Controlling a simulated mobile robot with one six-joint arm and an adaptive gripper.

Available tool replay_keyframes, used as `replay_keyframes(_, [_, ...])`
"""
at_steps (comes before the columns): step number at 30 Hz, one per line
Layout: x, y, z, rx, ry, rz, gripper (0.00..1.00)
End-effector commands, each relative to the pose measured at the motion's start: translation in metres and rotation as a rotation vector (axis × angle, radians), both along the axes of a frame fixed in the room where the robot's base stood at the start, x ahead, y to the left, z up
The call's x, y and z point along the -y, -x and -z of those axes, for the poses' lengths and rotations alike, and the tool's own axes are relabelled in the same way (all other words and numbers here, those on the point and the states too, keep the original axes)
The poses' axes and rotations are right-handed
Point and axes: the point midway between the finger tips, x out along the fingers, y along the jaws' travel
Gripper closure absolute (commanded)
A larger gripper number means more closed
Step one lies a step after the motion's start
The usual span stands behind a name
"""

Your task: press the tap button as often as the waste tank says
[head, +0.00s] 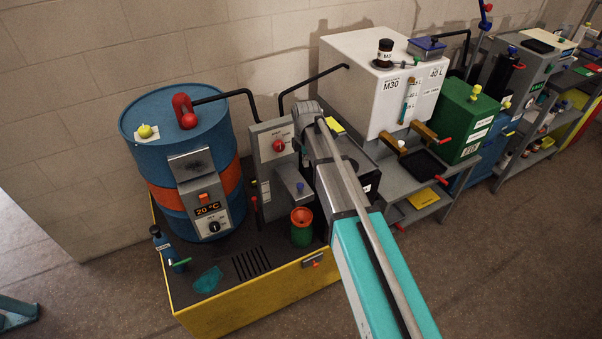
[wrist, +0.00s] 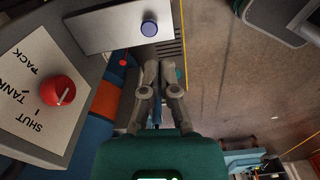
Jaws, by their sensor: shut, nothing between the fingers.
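A blue button (wrist: 149,28) sits on the grey tap block (wrist: 105,32) in the wrist view. In the head view the same block (head: 288,180) sticks out from a grey post, with its small blue button (head: 300,187) on top. My gripper (wrist: 159,68) is shut and empty, its fingertips below the block in the wrist picture and apart from the button. My arm hides the gripper in the head view. I cannot tell which vessel is the waste tank. A white tank (head: 350,70) marked M30 and a green tank (head: 465,112) have labels, mostly too small to read.
A red dial (wrist: 57,90) on a plate reading SHUT, TANK and PACK is left of my gripper. A blue drum (head: 165,125) showing 20 °C stands left in a yellow-sided tray (head: 240,305). Shelving lies right.

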Motion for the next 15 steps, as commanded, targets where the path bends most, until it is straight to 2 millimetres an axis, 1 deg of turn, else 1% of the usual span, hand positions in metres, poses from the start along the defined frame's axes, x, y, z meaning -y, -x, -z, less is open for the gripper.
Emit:
replay_keyframes(1, [-0.004,-0.004,-0.013,0.000,0.000,-0.024,1.00])
replay_keyframes(6, [-0.013,-0.009,-0.027,0.000,0.000,-0.093,1.00])
replay_keyframes(10, [-0.017,-0.011,-0.032,0.000,0.000,-0.123,1.00])
replay_keyframes(15, [-0.019,-0.012,-0.033,0.000,0.000,-0.138,1.00])
